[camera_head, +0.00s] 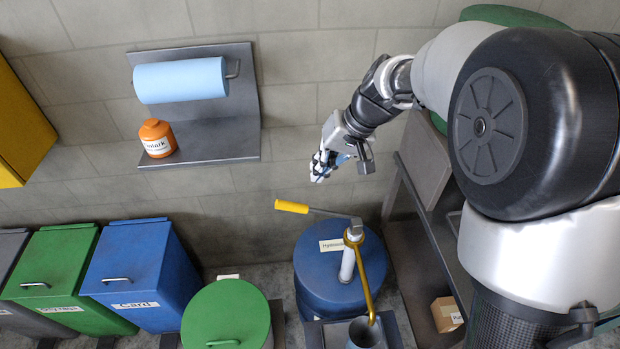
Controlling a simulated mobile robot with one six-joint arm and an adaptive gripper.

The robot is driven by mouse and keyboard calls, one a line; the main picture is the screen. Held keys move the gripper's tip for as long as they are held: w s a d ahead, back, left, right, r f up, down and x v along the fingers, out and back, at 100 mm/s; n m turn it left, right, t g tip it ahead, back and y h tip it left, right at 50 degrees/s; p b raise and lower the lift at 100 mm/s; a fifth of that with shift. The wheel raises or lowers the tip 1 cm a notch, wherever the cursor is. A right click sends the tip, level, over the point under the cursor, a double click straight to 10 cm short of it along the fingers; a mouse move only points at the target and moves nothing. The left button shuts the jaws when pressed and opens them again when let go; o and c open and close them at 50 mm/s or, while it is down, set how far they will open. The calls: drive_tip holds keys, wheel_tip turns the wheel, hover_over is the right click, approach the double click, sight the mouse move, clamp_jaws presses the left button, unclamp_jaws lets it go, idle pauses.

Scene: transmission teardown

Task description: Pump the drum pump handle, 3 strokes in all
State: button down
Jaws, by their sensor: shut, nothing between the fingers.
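The drum pump stands on a blue drum (318,276) with a white label on its lid. Its handle is a grey lever with a yellow grip (291,206) that points left and slightly up from the pump head (354,234). A brass-coloured spout (368,282) curves down from the head over a grey-blue container (366,333). My gripper (318,177) shows above and a little right of the yellow grip in the picture, apart from it. It is shut and empty, and the fingers are partly hidden by the gripper body.
A wall shelf (200,158) holds a blue paper roll (181,80) and an orange bottle (157,138). Green and blue bins (140,265) stand at the left. A round green lid (226,312) is left of the drum. A grey rack with a cardboard box (446,314) is at right.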

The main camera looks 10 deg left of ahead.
sight(294, 203)
drive_tip(key=b+x, duration=0.3)
drive_tip(key=x, duration=0.9)
drive_tip(key=shift+a+f, duration=0.2)
drive_tip(key=shift+f, duration=0.15)
drive_tip(key=shift+w, duration=0.1)
drive_tip(key=shift+a+f, duration=0.1)
drive_tip(key=shift+s+a+f+h+p, duration=0.2)
drive_tip(key=shift+a+f+h+p, duration=0.1)
drive_tip(key=shift+a+f+p, duration=0.1)
drive_tip(key=s+b+x, duration=0.1)
drive_tip(key=b+x, duration=0.4)
drive_tip(key=x, duration=0.5)
drive_tip(key=shift+s+d+f+b, duration=0.2)
drive_tip(key=shift+s+d+b, duration=0.15)
drive_tip(key=shift+s+d, duration=0.05)
drive_tip(key=shift+s+f+h, duration=0.15)
drive_tip(key=shift+h, duration=0.15)
